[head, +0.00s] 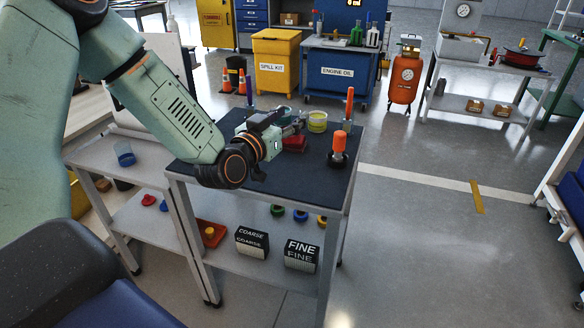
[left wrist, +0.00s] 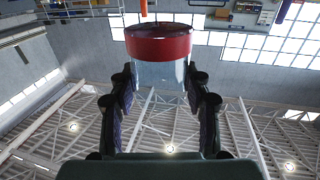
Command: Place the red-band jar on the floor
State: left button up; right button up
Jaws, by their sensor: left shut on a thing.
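The red-band jar (left wrist: 160,45) is a clear jar with a wide red band, between the two fingers of my left gripper (left wrist: 160,90) in the left wrist view. That view appears upside down, with roof beams in its lower part. In the head view my left gripper (head: 293,128) is over the dark top of a grey cart (head: 230,152), shut on the jar. A red patch (head: 295,144) just below the fingers looks like the jar's band. I cannot tell whether the jar touches the cart top. The grey floor (head: 420,230) shows right of the cart. My right gripper is not in view.
Open floor lies right of the cart, with a workbench at the right edge.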

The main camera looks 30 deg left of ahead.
pick_arm(q)
jog(key=shift+w+a+f, duration=0.1)
jog(key=shift+a+f, duration=0.15)
jog(key=shift+f, duration=0.25)
notch_tip(320, 180, down, 7)
jog(key=b, duration=0.3)
jog(key=shift+f, duration=0.15)
notch_tip(320, 180, down, 2)
jog(key=shift+d+f+b, duration=0.1)
jog(key=shift+f+b, duration=0.05)
jog(key=shift+b, duration=0.55)
jog(key=shift+f, duration=0.35)
jog(key=shift+w, duration=0.1)
jog(key=shift+f, duration=0.15)
jog(key=o, duration=1.2)
jog(key=shift+o, duration=0.3)
